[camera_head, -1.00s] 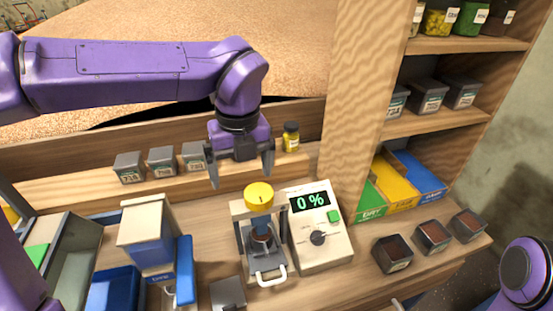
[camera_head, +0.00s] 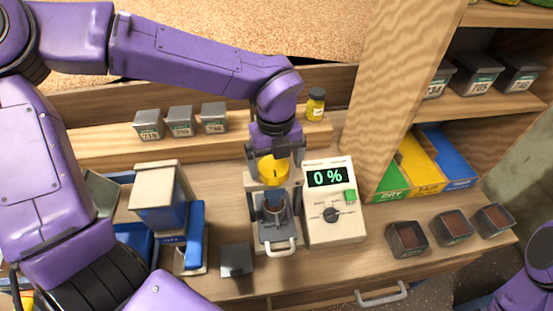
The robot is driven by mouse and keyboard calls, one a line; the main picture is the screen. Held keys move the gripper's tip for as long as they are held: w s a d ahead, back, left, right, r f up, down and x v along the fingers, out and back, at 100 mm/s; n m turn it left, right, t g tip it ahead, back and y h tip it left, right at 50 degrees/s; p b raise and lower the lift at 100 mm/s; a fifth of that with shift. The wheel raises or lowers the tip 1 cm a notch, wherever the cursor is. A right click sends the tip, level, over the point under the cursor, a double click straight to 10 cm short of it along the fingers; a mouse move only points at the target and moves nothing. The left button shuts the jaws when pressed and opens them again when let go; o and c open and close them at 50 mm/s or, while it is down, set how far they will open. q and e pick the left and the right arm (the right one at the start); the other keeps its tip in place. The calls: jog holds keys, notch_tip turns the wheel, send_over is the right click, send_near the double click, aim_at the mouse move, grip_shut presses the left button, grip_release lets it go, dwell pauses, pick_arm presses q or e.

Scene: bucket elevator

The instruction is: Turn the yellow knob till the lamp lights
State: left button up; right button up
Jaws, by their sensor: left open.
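The yellow knob (camera_head: 273,171) sits on top of a small grey press-like stand on the bench. A dark cup (camera_head: 273,205) stands inside the stand, below the knob. My left gripper (camera_head: 275,165) is directly above the knob, pointing down, with its fingers open on either side of it. I cannot tell whether the fingers touch the knob. I cannot tell which part is the lamp. My right gripper is not in view.
A row of grey labelled bins (camera_head: 180,121) and a yellow jar (camera_head: 316,104) stand on the ledge behind. A blue and white device (camera_head: 160,208) stands left. Several dark trays (camera_head: 407,239) lie right. A wooden post (camera_head: 395,90) rises behind the meter.

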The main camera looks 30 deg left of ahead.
pick_arm(q)
jog(key=shift+s+r, duration=0.15)
jog(key=shift+s, duration=0.1)
jog(key=shift+s+r, duration=0.1)
jog(key=shift+s, duration=0.15)
jog(key=shift+c, duration=0.9)
jog(key=c, duration=0.5)
jog(key=shift+w, duration=0.1)
jog(key=c, duration=0.4)
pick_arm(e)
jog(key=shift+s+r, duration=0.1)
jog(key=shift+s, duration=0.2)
pick_arm(q)
jog(key=shift+o, duration=0.2)
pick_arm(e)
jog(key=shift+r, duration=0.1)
